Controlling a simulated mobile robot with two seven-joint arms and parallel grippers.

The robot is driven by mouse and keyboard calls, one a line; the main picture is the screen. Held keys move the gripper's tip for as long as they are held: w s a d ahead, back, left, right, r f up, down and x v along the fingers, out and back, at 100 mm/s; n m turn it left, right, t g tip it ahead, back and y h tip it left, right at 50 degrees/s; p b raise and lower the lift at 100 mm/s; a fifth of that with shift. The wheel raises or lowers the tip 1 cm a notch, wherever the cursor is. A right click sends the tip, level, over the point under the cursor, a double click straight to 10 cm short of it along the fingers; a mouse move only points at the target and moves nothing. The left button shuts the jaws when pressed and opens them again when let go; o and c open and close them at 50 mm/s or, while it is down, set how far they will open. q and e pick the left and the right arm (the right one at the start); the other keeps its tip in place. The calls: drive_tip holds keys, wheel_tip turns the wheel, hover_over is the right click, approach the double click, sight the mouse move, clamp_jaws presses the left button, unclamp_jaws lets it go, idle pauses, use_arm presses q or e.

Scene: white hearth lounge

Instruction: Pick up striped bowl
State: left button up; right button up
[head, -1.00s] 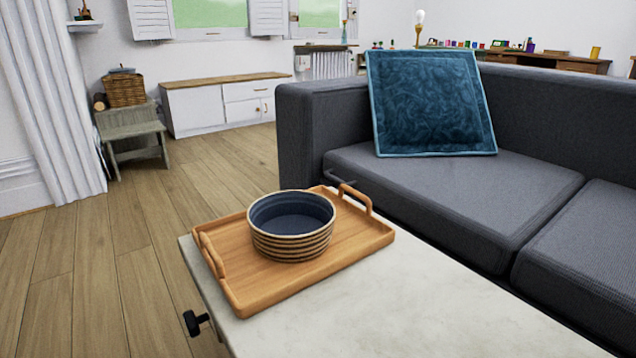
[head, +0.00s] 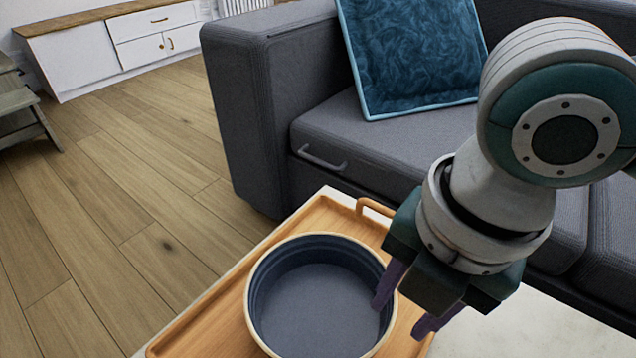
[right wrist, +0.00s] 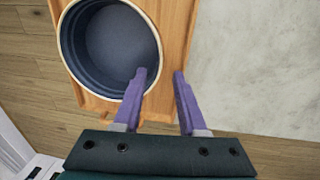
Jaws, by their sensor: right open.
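The striped bowl (head: 318,300) stands upright on the wooden tray (head: 205,325), its dark blue inside facing up. It also shows in the right wrist view (right wrist: 108,48), on the tray (right wrist: 176,30). My right gripper (head: 405,318) is open at the bowl's right side. In the right wrist view its two purple fingers (right wrist: 160,74) point at the bowl's right rim. One finger overlaps the rim and the other is over the tray outside the bowl. I cannot tell whether they touch it. My left gripper is not in view.
The tray lies on a pale stone-topped table (head: 530,330). A grey sofa (head: 375,140) with a blue cushion (head: 415,50) stands close behind it. Wooden floor (head: 130,215) is open to the left. A white cabinet (head: 95,45) stands far back.

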sight(383, 331)
wheel_tip(383, 331, down, 5)
drive_tip(key=b, duration=0.2)
drive_tip(key=shift+a+r+b, duration=0.15)
drive_tip(key=shift+r+b, duration=0.05)
drive_tip(key=shift+b, duration=0.1)
drive_tip(key=f+b, duration=0.3)
drive_tip(key=f, duration=0.1)
drive_tip(key=shift+w+a+f, duration=0.1)
drive_tip(key=shift+w+a, duration=0.15)
drive_tip(key=shift+a, duration=0.1)
clamp_jaws()
drive_tip(key=shift+w+r, duration=0.1)
drive_tip(key=shift+r, duration=0.1)
idle(0.4)
